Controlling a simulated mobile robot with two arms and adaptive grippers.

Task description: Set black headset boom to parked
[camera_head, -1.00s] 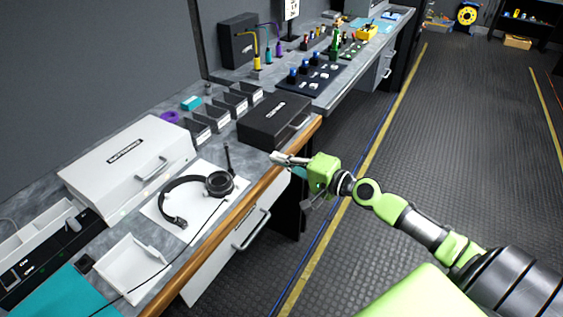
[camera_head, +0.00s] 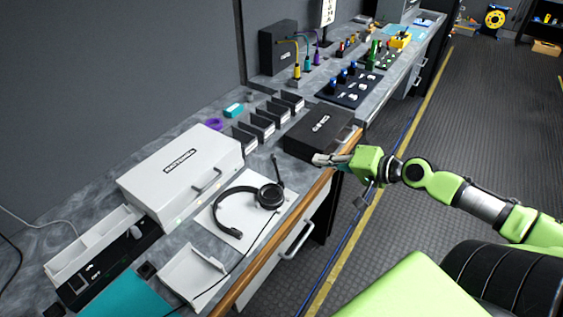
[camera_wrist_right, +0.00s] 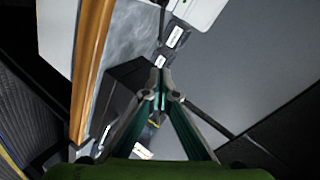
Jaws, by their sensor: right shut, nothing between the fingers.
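The black headset (camera_head: 249,205) lies on a white mat (camera_head: 228,232) on the grey counter. Its boom (camera_head: 277,170) sticks up and away from the ear cup (camera_head: 270,196), toward the back of the counter. My right gripper (camera_head: 322,159) is shut and empty, above the counter's front edge beside the black case, to the right of the boom and apart from it. In the right wrist view its fingertips (camera_wrist_right: 161,90) meet, with the black case below. The headset is not clearly visible in that view. My left gripper is not in view.
A black case (camera_head: 316,132) stands right of the headset, and a white case (camera_head: 180,165) behind it. Small dark bins (camera_head: 262,124) stand at the back. A white tray (camera_head: 193,274) is in front, with a cable running past it. A wooden edge (camera_head: 265,265) borders the counter.

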